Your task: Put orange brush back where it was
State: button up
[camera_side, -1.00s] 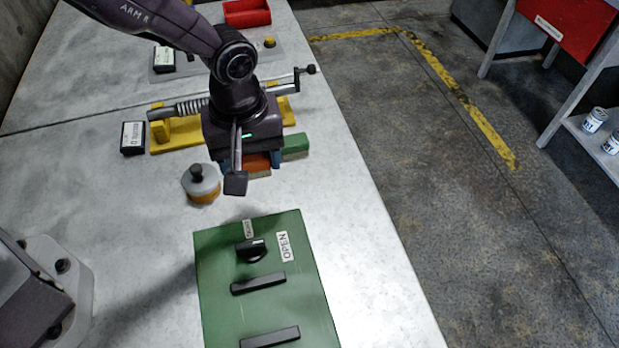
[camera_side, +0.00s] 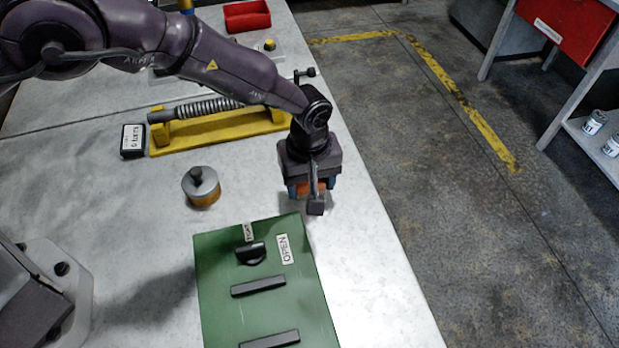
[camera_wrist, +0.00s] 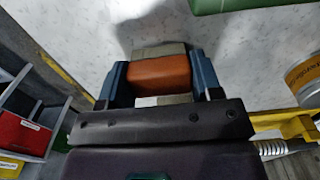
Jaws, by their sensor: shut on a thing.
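The orange brush (camera_wrist: 160,72) is between the two blue fingers of my gripper (camera_wrist: 158,84) in the wrist view. Pale grey parts show at its edges. In the side view, my gripper (camera_side: 312,188) is shut on the brush (camera_side: 314,188), of which only a small orange patch shows. It is near the right edge of the table, just beyond the far right corner of the green panel. Whether the brush touches the table cannot be told.
The green panel (camera_side: 222,262) has a black knob and handles. A grey and orange canister (camera_side: 201,188) stands left of my gripper. A yellow stand (camera_side: 215,134) with a spring rod and a black labelled box (camera_side: 133,140) lie farther back. A red bin (camera_side: 246,16) is at the back.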

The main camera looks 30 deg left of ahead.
jog(key=shift+f, duration=0.15)
jog(key=o, duration=1)
